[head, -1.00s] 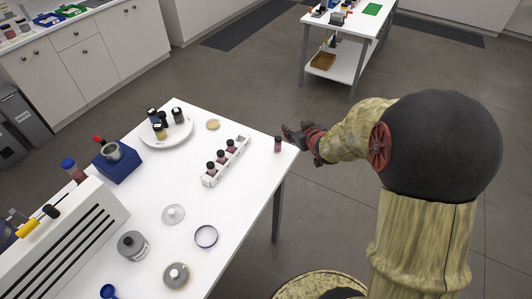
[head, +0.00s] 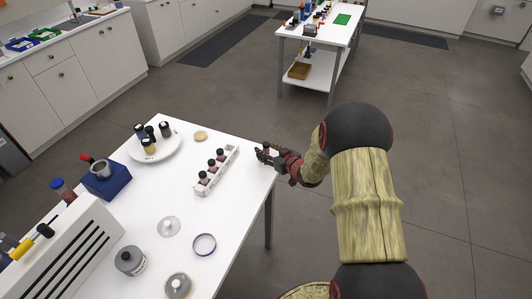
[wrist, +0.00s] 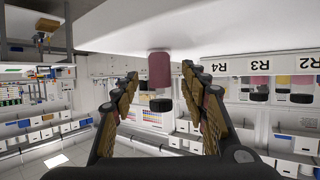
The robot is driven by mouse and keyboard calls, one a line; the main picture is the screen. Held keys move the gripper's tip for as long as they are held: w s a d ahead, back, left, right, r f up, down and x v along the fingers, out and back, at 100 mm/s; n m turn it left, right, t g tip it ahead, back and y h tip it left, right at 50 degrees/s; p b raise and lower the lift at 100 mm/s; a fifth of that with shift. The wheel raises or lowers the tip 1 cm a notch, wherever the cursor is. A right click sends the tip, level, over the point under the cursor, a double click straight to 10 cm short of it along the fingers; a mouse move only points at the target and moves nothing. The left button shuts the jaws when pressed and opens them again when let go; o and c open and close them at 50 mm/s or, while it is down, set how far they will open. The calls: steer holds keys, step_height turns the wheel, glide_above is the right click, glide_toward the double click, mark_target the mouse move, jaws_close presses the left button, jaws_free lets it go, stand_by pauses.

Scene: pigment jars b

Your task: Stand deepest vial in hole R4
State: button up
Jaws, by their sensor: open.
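A vial with a dark pink-red body and black cap (wrist: 159,72) stands on the white table near its far right corner; in the head view its cap (head: 266,146) shows above my gripper. My gripper (head: 264,154) is open, and in the wrist view (wrist: 158,92), which is upside down, its fingers are on either side of the vial with gaps. The white rack (head: 234,153) stands left of the vial and holds three black-capped vials. Its R4 label (wrist: 228,67) marks the end nearest my gripper, where I see no vial. The hole itself is hidden in the wrist view.
A white plate (head: 168,149) with several dark-capped jars and a tan disc (head: 200,135) lie beyond the rack. A clear lid (head: 168,227), a ring (head: 204,245) and grey jars (head: 130,260) are nearer. The table between rack and vial is clear.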

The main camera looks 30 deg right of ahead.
steer(key=shift+w+f, duration=0.15)
steer(key=shift+w, duration=0.35)
steer(key=shift+c, duration=0.4)
jaws_close()
